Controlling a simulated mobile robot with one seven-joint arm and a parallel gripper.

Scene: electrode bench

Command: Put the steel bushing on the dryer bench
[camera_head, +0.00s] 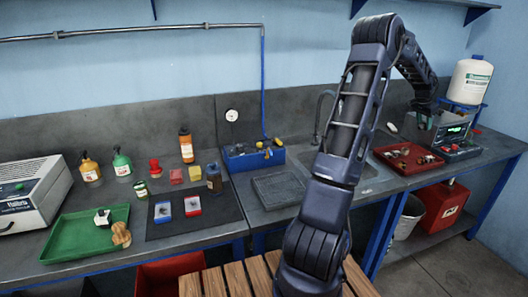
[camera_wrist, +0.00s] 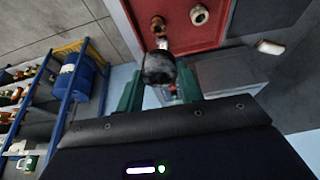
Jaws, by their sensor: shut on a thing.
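My gripper (camera_wrist: 159,88) is shut on a dark, round metal piece, which looks like the steel bushing (camera_wrist: 158,68), held between its two green fingers in the wrist view. In the head view my gripper (camera_head: 424,108) is above the right part of the bench, behind and above the red tray (camera_head: 385,160); the held piece is too small to make out there. The wrist view shows the red tray (camera_wrist: 178,38) beyond the fingertips. No label marks the dryer bench; I cannot tell which stretch of the grey worktop (camera_head: 240,195) it is.
The red tray holds several small parts, including a brass piece (camera_wrist: 158,22) and a cream ring (camera_wrist: 199,14). A device with a green display (camera_head: 456,130) and a white bottle (camera_head: 470,80) stand at the right. The green tray (camera_head: 75,245) and dark mat (camera_head: 225,215) are at the left.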

